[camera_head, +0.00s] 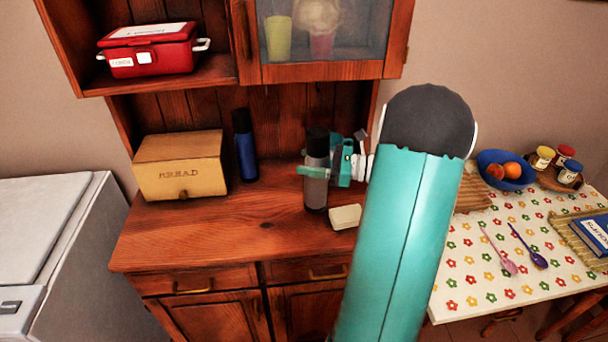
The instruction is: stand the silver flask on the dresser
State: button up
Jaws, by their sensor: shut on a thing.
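The silver flask (315,188) has a grey body and a black cap and is upright over the right part of the dresser (200,233). My gripper (318,173) is teal and shut around the flask's upper body, reaching in from the right. The flask's base appears at or just above the wooden top; I cannot tell whether it touches. My teal arm hides the dresser's right end.
A blue flask (246,153) and a bread box (181,166) stand at the back left. A small cream block (345,217) lies close to the flask's lower right. A red box (150,52) is on the shelf above. The dresser's front left is clear.

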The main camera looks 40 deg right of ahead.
jog(key=shift+w+a+f, duration=0.1)
jog(key=shift+w+f, duration=0.25)
jog(key=shift+f, duration=0.15)
jog(key=shift+w+a+f, duration=0.1)
jog(key=shift+w+f, duration=0.1)
jog(key=shift+f, duration=0.8)
jog(key=shift+w+a+f, duration=0.1)
jog(key=shift+w+f, duration=0.1)
jog(key=shift+f, duration=0.85)
jog(key=o, duration=1.3)
jog(key=v, duration=1.2)
